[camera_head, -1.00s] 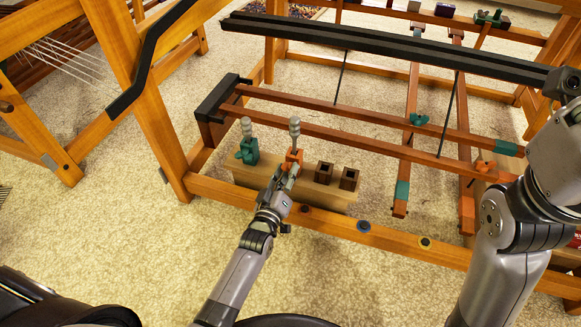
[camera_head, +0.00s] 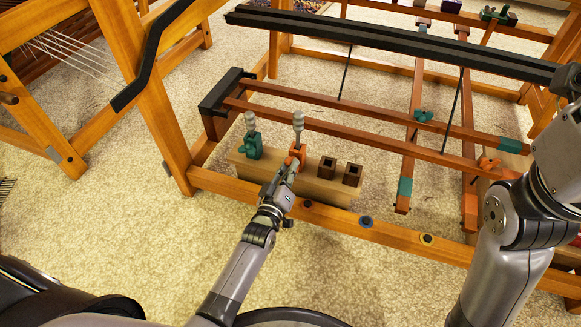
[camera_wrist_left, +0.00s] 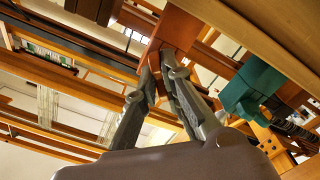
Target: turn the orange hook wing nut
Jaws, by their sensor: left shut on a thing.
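An orange hook piece (camera_head: 297,152) with a grey ribbed handle stands upright on a wooden block, and its orange body also shows in the left wrist view (camera_wrist_left: 182,28). My left gripper (camera_head: 290,168) reaches it from the front and is shut on its lower orange part. In the left wrist view the two fingers (camera_wrist_left: 160,75) close in on a small orange part below the body. The fingers hide much of that part, so its wing shape is unclear. My right arm stands at the right of the head view, with its gripper out of frame.
A similar teal piece (camera_head: 252,145) stands close by on the same wooden block (camera_head: 318,190), left of the orange one. Two dark square sockets (camera_head: 340,171) are to its right. Loom rails surround the block. Another orange wing nut (camera_head: 487,163) sits on a bar further right.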

